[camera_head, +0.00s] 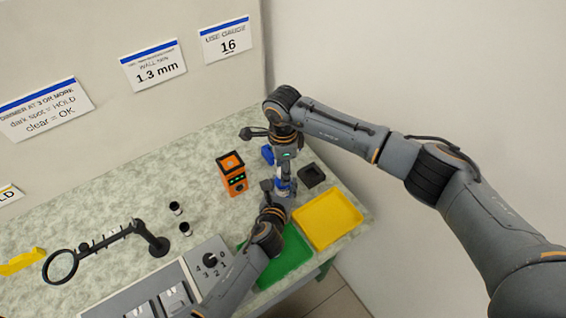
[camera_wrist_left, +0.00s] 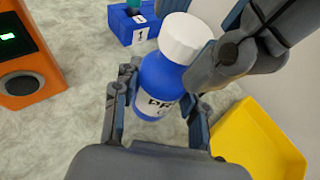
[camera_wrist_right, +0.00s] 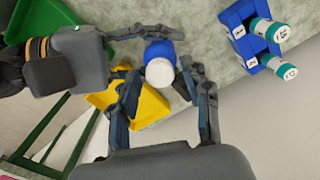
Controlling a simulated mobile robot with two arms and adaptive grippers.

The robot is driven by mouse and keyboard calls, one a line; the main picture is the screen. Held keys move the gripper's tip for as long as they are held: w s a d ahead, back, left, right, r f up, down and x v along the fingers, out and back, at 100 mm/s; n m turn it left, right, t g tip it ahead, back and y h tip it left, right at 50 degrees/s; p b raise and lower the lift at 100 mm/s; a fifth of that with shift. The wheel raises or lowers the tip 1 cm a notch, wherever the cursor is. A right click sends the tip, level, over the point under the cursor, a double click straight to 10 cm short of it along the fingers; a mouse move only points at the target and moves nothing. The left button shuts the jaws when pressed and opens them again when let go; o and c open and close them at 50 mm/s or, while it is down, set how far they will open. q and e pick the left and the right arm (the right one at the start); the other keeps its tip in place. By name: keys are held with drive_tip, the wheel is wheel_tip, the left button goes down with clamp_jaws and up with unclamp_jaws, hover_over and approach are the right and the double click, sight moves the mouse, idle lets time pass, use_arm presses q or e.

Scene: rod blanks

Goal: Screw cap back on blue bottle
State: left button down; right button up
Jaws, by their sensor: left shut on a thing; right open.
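The blue bottle (camera_wrist_left: 157,82) stands upright in the left wrist view, with a label on its front; it also shows in the right wrist view (camera_wrist_right: 158,50). The white cap (camera_wrist_left: 184,38) sits on top of its neck; I cannot tell how tightly it is threaded. My left gripper (camera_wrist_left: 155,112) is shut on the bottle's body from the side. My right gripper (camera_wrist_right: 160,85) is above, pointing down, open, with its fingers apart on either side of the cap (camera_wrist_right: 160,73). In the head view the bottle is small and mostly hidden between the grippers.
An orange device (camera_head: 232,174) stands left of the grippers. A blue rack (camera_wrist_right: 248,38) holds teal-capped vials. A dark square box (camera_head: 311,175), a yellow tray (camera_head: 328,220) and a green tray (camera_head: 285,262) lie nearby. A magnifier arm (camera_head: 105,243) is further left.

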clamp_jaws()
drive_tip(key=m, duration=0.9)
drive_tip(key=shift+o, duration=0.6)
unclamp_jaws()
wheel_tip(320, 180, up, 12)
